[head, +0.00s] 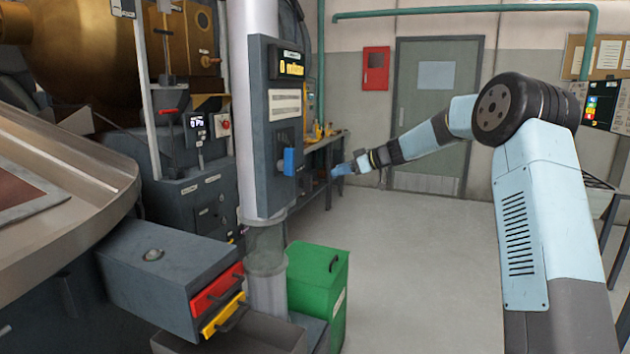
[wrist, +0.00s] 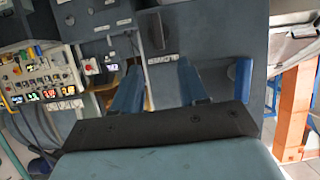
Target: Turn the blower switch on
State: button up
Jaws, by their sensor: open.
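A tall grey control box (head: 268,125) on the white column carries a display, labels and a blue handle (head: 289,161). No label is legible enough to tell which control is the blower switch. My gripper (head: 342,169) is to the right of this box in the head view, apart from it. In the wrist view my gripper (wrist: 160,68) is open and empty, its two blue fingers pointing at a dark grey panel (wrist: 205,30). A dark lever (wrist: 157,30) shows just beyond the fingertips. A blue part (wrist: 242,80) shows right of the fingers.
A grey cabinet (head: 195,210) with a red-handled lever and red button stands left. A control panel (wrist: 38,85) with several displays is left in the wrist view. A green bin (head: 318,285) stands below the column. The floor (head: 400,260) between bin and arm is clear.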

aim_at(306, 183)
jog(key=x, duration=1.1)
jog(key=shift+f, duration=0.1)
